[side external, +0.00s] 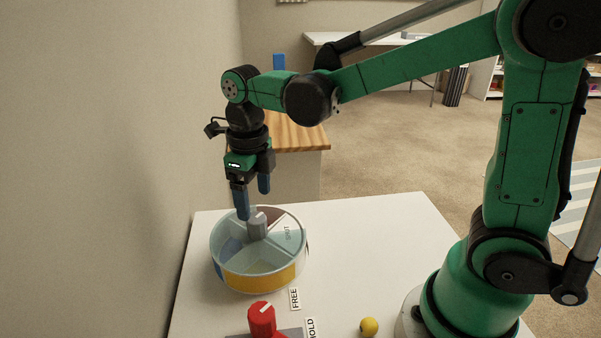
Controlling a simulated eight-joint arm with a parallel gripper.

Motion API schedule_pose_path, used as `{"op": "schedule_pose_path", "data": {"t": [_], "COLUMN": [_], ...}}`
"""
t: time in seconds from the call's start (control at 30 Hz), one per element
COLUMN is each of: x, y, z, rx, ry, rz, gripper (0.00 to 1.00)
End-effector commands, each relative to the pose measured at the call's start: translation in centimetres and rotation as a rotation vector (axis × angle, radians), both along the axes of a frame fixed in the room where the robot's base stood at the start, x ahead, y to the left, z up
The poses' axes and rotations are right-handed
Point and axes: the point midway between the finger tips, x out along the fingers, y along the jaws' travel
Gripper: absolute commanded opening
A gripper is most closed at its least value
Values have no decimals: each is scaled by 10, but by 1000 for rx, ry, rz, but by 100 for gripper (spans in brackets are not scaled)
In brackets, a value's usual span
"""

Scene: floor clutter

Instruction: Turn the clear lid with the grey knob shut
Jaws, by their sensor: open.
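A round container (262,279) with a clear lid (283,257) stands on the white table. A yellow band and a blue patch show on its side. The lid has a grey knob (257,228) at its middle, with a pale mark on top. A label that seems to read "SHUT" lies on the right part of the lid. My gripper (254,202) points down just above the knob. Its two blue fingers are apart with nothing between them. The left finger's tip is close to the knob; I cannot tell whether it touches. Whether the lid is open is hard to tell.
A red knob (262,319) on a grey base stands in front, beside labels reading "FREE" (294,299) and "HOLD" (311,328). A yellow ball (369,327) lies to its right. The white table (370,235) is clear right of the container. A wall rises at left.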

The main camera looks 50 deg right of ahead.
Motion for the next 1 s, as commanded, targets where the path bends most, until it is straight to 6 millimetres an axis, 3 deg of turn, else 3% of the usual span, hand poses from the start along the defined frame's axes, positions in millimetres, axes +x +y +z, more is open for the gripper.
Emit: {"op": "schedule_pose_path", "data": {"t": [0.13, 0.4, 0.5, 0.67, 1.0], "x": [0, 0, 1, 1, 1], "y": [0, -1, -1, -1, -1], "z": [0, -1, -2, -10, -49], "rx": [0, 0, 0, 0, 0], "ry": [0, 0, 0, 0, -2], "rz": [174, 821, 968, 1044, 1041], "gripper": [75, 75, 75, 75, 75]}}
